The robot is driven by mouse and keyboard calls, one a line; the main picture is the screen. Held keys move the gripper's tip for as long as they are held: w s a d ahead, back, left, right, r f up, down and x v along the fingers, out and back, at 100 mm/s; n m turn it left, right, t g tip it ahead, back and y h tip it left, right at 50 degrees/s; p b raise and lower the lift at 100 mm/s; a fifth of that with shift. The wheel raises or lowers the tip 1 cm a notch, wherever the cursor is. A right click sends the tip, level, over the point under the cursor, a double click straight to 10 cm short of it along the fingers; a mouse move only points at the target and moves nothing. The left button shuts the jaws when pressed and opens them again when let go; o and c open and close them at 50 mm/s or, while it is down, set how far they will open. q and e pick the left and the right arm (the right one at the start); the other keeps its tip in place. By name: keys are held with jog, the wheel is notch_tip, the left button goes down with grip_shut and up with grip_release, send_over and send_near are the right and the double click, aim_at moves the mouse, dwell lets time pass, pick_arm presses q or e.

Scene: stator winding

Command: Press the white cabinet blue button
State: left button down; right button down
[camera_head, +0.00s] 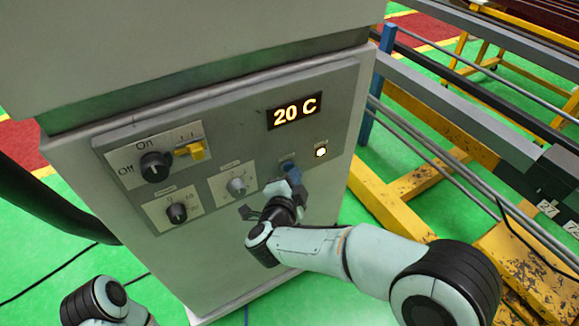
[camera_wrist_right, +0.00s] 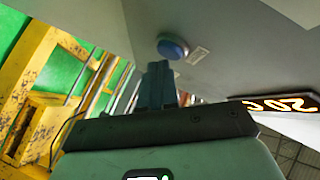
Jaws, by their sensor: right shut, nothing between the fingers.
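The white cabinet (camera_head: 110,215) stands in front of me with a grey control panel (camera_head: 245,135) on its front. The blue button (camera_head: 287,165) is on the right part of this panel, partly covered by my right gripper in the head view. My left gripper is outside the views.
The panel has a "20 C" display (camera_head: 295,112), a lit white lamp (camera_head: 321,151), an On/Off knob (camera_head: 154,166), a yellow switch (camera_head: 190,150) and two smaller knobs. A yellow and grey metal frame (camera_head: 400,188) stands close on the right. Dark cables lie at the left.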

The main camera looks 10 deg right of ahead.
jog(key=shift+w+a, duration=0.15)
jog(key=shift+w, duration=0.15)
dwell(0.7)
dwell(0.3)
jog(key=shift+s+d, duration=0.3)
jog(key=shift+s, duration=0.45)
jog(key=s, duration=0.1)
jog(key=s+d, duration=0.1)
jog(key=s, duration=0.1)
jog(key=s+b, duration=0.1)
jog(key=shift+s+d, duration=0.35)
dwell(0.5)
